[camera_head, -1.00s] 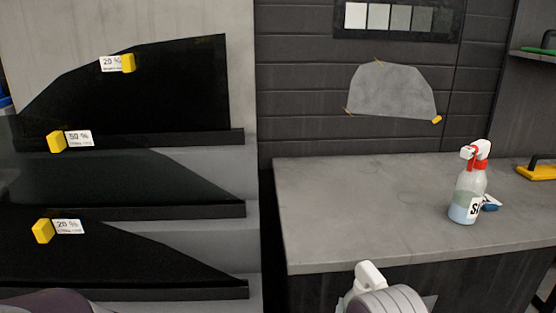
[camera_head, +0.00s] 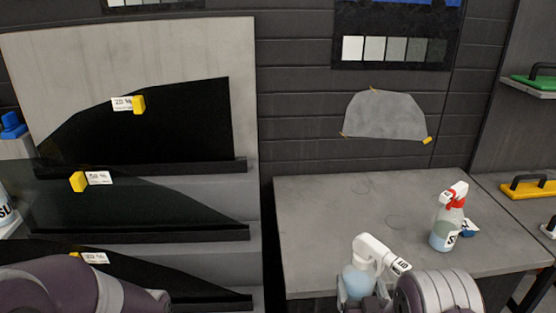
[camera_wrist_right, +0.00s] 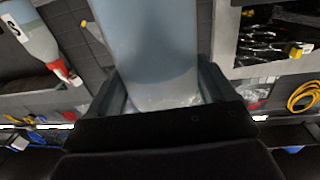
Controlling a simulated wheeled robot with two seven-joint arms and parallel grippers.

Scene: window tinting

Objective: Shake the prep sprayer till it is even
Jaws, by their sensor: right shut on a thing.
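A sprayer with a white trigger head (camera_head: 372,252) and a pale blue, see-through body (camera_head: 357,281) is in my right gripper (camera_head: 357,296), low in the head view in front of the bench. A small tag with dark lettering shows at its nozzle. In the right wrist view the gripper (camera_wrist_right: 158,98) is shut around its bluish body (camera_wrist_right: 150,50), with clear liquid lines inside. Its lower part is hidden in the head view by my right wrist. My left arm shows at the lower left, but its gripper is out of view.
Dark film sheets (camera_head: 170,125) stand in a rack at left. The bench's left part is bare.

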